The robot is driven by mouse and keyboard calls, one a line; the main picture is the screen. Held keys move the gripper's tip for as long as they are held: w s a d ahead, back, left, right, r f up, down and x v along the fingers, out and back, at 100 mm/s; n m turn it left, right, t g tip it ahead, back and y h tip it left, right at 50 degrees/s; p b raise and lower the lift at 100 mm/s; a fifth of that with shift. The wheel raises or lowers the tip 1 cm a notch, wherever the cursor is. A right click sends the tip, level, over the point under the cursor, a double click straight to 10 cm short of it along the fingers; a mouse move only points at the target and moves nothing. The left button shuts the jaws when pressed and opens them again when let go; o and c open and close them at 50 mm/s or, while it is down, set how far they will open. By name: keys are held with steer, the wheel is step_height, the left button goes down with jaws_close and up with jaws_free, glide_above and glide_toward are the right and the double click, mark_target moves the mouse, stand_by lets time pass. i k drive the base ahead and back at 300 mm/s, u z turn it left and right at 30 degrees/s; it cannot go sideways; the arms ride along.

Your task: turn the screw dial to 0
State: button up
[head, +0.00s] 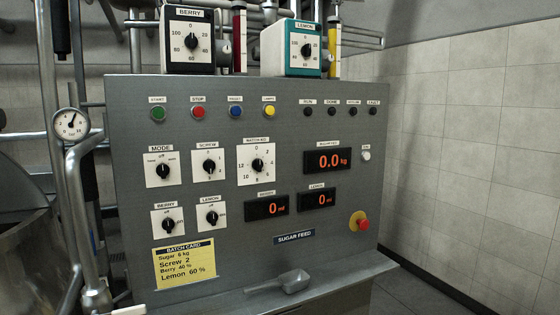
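The screw dial (209,165) is a black knob on a white square plate under the label SCREW. It is on the left half of the upright grey control panel (330,225). Its scale figures and exact pointer direction are too small to read surely. My gripper is not in view, and nothing covers the dial.
The mode dial (163,168) is left of the screw dial, the batch dial (257,164) right, and the lemon dial (212,217) below. A red stop button (359,221) sticks out lower right. A metal scoop (285,282) lies on the ledge.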

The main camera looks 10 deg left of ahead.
mark_target(209, 166)
steer(key=z, duration=1.2)
steer(key=k, duration=1.1)
steer(key=u, duration=1.65)
steer(key=i, duration=1)
steer(key=u, duration=0.05)
